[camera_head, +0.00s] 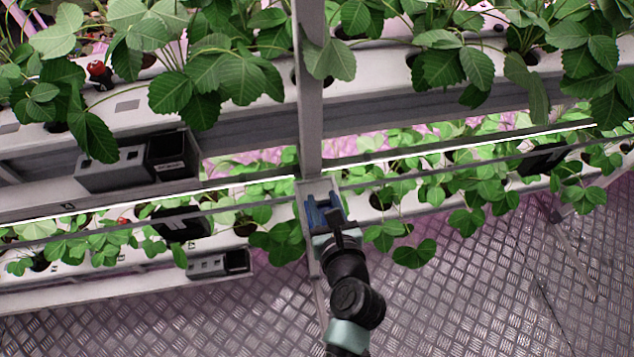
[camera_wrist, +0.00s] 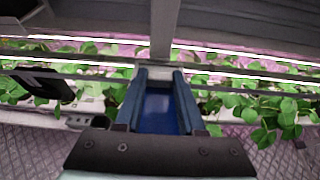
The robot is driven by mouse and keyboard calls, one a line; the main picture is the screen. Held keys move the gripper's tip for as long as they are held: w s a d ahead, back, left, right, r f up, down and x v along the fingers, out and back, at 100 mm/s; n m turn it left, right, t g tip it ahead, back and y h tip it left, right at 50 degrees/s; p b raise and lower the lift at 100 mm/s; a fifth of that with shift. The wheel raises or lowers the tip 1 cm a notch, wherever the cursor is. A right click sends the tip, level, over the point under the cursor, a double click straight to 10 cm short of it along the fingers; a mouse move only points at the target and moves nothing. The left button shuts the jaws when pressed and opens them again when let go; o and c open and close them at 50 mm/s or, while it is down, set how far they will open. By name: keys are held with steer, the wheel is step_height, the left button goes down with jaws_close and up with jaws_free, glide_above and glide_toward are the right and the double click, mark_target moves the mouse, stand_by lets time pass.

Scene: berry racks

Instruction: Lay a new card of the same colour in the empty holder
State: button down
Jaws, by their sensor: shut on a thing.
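My gripper (camera_head: 325,212) is in front of the lower part of the grey upright post in the head view. In the wrist view my gripper (camera_wrist: 158,100) has its two blue-grey fingers on either side of a flat, dark blue card (camera_wrist: 158,112), shut on it. The card also shows as a blue patch in the head view (camera_head: 322,218). A pale grey plate (camera_head: 318,187) is at the post just behind the fingertips; its edge shows in the wrist view (camera_wrist: 150,73). I cannot tell if this is the holder, or whether the card touches it.
The grey post (camera_head: 309,100) stands between rack bays. White gutters (camera_head: 225,105) with leafy strawberry plants run across. A grey and black box (camera_head: 112,170) sits at left, with a smaller one (camera_head: 205,264) below. Dark boxes (camera_head: 183,224) hang under the light bars.

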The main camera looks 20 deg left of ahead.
mark_target(314, 176)
steer(key=w+a, duration=0.2)
steer(key=w, duration=0.1)
steer(key=w+a, duration=0.1)
steer(key=w, duration=0.1)
steer(key=shift+w+a, duration=0.1)
steer(key=shift+a, duration=0.2)
steer(key=shift+w+f+b, duration=0.1)
steer(key=shift+f+b, duration=0.5)
steer(key=shift+f, duration=1.15)
steer(key=shift+f, duration=0.2)
steer(key=c, duration=0.5)
jaws_free()
steer(key=shift+r, duration=0.1)
